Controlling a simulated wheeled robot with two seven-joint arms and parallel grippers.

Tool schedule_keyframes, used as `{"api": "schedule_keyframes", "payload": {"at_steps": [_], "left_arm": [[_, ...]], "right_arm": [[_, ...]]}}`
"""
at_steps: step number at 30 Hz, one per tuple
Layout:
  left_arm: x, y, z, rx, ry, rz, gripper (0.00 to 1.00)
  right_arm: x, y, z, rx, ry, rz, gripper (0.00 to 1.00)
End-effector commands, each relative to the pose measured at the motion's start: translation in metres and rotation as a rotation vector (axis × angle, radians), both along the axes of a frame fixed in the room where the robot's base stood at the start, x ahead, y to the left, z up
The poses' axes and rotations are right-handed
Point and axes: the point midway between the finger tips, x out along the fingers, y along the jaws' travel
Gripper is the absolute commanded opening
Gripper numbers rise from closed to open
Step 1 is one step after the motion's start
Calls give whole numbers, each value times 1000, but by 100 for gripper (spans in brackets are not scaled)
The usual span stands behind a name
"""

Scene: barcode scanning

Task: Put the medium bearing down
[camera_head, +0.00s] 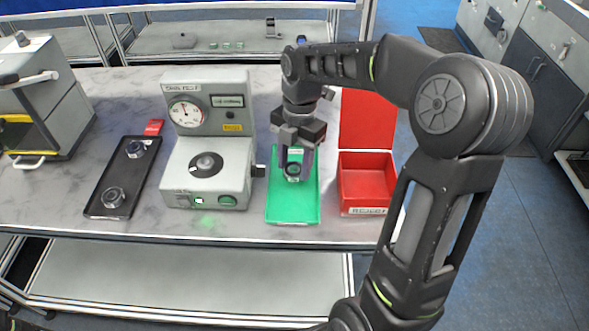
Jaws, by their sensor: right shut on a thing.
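My right gripper (297,165) points down over the green tray (293,209) and is shut on the medium bearing (293,171), a small dark ring with a pale centre. The bearing is at the back half of the tray. I cannot tell if it touches the tray floor. The fingers hide part of it. My left gripper is not in view.
A black tray (112,188) with two bearings lies at left, beside a grey tester (207,170) with a dial gauge. A red open box (365,188) stands right of the green tray. The green tray's front half is clear.

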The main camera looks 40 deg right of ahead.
Motion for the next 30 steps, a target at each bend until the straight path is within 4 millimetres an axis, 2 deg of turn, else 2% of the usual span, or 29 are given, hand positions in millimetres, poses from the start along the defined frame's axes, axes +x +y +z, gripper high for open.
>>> {"api": "schedule_keyframes", "payload": {"at_steps": [3,6,17,18,25,30], "left_arm": [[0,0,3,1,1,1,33],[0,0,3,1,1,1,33],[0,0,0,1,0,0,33],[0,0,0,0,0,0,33],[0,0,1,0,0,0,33],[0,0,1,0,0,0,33]], "right_arm": [[-1,0,-17,0,3,0,0],[-1,0,-25,-1,2,0,0],[0,0,-29,0,0,0,0],[0,0,-29,0,1,0,48],[0,0,-28,0,1,0,66],[0,0,-28,0,1,0,68]]}}
